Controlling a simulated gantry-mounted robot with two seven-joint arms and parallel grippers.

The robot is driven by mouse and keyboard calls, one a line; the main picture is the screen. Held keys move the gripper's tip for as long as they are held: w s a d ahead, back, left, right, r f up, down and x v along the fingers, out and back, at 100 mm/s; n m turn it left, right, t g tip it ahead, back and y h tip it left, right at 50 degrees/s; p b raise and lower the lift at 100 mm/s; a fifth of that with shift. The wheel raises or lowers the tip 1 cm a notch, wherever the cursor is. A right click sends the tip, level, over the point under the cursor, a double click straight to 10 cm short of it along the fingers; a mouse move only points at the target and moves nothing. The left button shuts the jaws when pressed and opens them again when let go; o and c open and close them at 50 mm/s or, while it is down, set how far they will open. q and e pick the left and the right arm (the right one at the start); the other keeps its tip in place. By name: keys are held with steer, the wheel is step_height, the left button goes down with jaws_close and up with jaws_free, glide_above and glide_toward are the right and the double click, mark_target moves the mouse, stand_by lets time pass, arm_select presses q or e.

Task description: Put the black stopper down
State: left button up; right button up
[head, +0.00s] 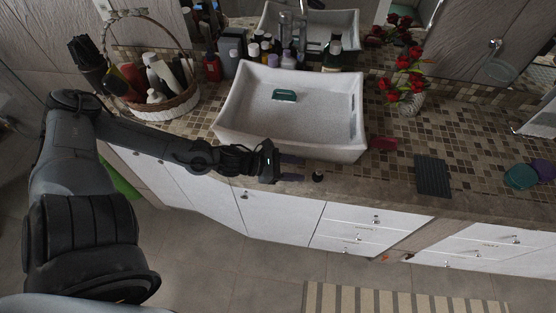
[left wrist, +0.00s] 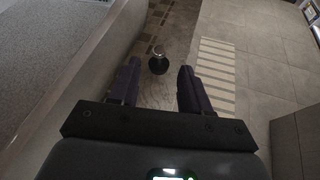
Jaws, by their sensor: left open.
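The black stopper (head: 318,177) sits on the tiled counter (head: 455,150) close to its front edge, in front of the white basin. In the left wrist view the stopper (left wrist: 158,64) is a dark round body with a small metallic knob on top, and it looks upright. My left gripper (head: 299,168) is open, its purple fingers pointing at the stopper from the left. In the left wrist view the stopper shows beyond the gap between the fingertips (left wrist: 160,70), apart from both fingers. My right gripper is not in view.
The white basin (head: 222,118) holds a teal item (head: 284,95). A red item (head: 383,144), a dark ribbed mat (head: 433,177) and a teal round item (head: 519,177) lie to the right. A basket (head: 182,108) with bottles stands left. Red flowers (head: 409,62) stand behind.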

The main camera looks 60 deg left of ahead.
arm_select(q)
steer(key=p+v, duration=0.4)
steer(key=shift+s+a+r, duration=0.1)
steer(key=shift+s+r, duration=0.05)
steer(key=shift+r, duration=0.05)
steer(key=shift+s+a, duration=0.1)
steer(key=shift+s, duration=0.1)
steer(key=shift+s+a+f+n+y, duration=0.15)
steer(key=shift+a+n+y, duration=0.1)
steer(key=shift+n, duration=0.35)
steer(key=shift+s+a+f+n+y, duration=0.15)
steer(key=shift+n+y, duration=0.1)
steer(key=shift+n, duration=0.35)
steer(key=s+d+f+n+g+y, duration=0.2)
steer(key=s+f+n+y, duration=0.1)
steer(key=n, duration=0.8)
steer(key=s+d+f+n+g+y, duration=0.1)
steer(key=s+f+n+g+y, duration=0.15)
steer(key=n, duration=0.85)
steer(key=s+d+r+n+g, duration=0.1)
steer(key=s+d+n+g, duration=0.1)
steer(key=d+n, duration=0.4)
steer(key=s+d+r+n+g, duration=0.2)
steer(key=d+n, duration=0.5)
steer(key=n, duration=0.3)
steer(key=shift+s+r+h, duration=0.2)
steer(key=shift+s+h, duration=0.2)
steer(key=shift+h, duration=0.05)
